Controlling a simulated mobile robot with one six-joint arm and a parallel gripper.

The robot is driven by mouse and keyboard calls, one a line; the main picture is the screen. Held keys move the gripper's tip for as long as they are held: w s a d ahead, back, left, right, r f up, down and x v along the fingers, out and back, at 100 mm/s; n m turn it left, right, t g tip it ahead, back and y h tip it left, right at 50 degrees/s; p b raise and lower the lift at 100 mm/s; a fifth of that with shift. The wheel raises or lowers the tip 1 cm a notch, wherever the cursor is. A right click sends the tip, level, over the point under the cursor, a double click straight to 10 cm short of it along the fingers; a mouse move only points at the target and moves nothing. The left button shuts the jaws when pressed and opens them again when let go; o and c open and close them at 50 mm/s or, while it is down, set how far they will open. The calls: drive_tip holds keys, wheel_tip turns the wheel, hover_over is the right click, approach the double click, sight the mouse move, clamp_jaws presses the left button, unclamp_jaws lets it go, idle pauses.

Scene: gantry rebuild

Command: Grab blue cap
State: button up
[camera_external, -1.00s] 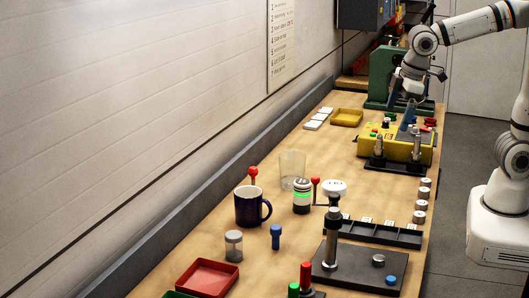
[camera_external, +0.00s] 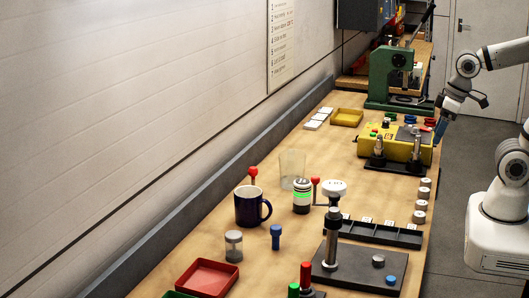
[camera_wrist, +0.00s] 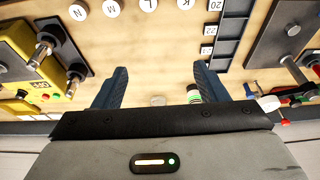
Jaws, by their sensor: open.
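A small round blue cap (camera_external: 391,280) sits near the front right corner of a black plate (camera_external: 345,279) at the near end of the bench. A blue peg with a wider top (camera_external: 276,236) stands to its left on the wood. Dark blue round pieces (camera_external: 410,119) lie farther back, behind the yellow box. My gripper (camera_external: 440,132) is far from the black plate, by the right edge of the bench near the yellow box. In the wrist view my gripper (camera_wrist: 160,85) has its blue fingers wide apart with nothing held between them.
A yellow box (camera_external: 395,143) with metal posts and a green press (camera_external: 390,78) stand at the back right. A dark mug (camera_external: 250,206), a clear glass (camera_external: 292,168), a black slotted rack (camera_external: 380,232) and a red tray (camera_external: 208,275) occupy the nearer bench. Bare wood lies left of the yellow box.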

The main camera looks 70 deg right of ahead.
drive_tip(key=shift+c, duration=1.3)
drive_tip(key=n+y+b, duration=0.3)
drive_tip(key=n+b, duration=0.1)
drive_tip(key=n, duration=0.3)
hover_over(278, 226)
drive_tip(key=s+d, duration=0.6)
drive_tip(key=d, duration=0.6)
wheel_tip(278, 226, down, 7)
drive_tip(key=w+a+f, duration=0.1)
drive_tip(key=a+f, duration=0.1)
drive_tip(key=a, duration=0.1)
drive_tip(key=w+a+f+n+b, duration=0.1)
drive_tip(key=w+a+f, duration=0.1)
drive_tip(key=a+f, duration=0.1)
drive_tip(key=w+a+f+n, duration=0.1)
drive_tip(key=w+a+f, duration=0.1)
drive_tip(key=a+f, duration=0.1)
drive_tip(key=shift+w+a, duration=0.25)
drive_tip(key=shift+a, duration=0.45)
drive_tip(key=shift+w+a+f, duration=0.1)
drive_tip(key=shift+a+f, duration=0.1)
drive_tip(key=shift+f, duration=0.1)
drive_tip(key=x, duration=0.2)
drive_tip(key=p+x, duration=0.1)
drive_tip(key=x, duration=0.1)
drive_tip(key=s+x, duration=0.1)
drive_tip(key=x, duration=0.2)
drive_tip(key=shift+f+p, duration=0.1)
drive_tip(key=shift+p, duration=0.3)
drive_tip(key=shift+c, duration=0.5)
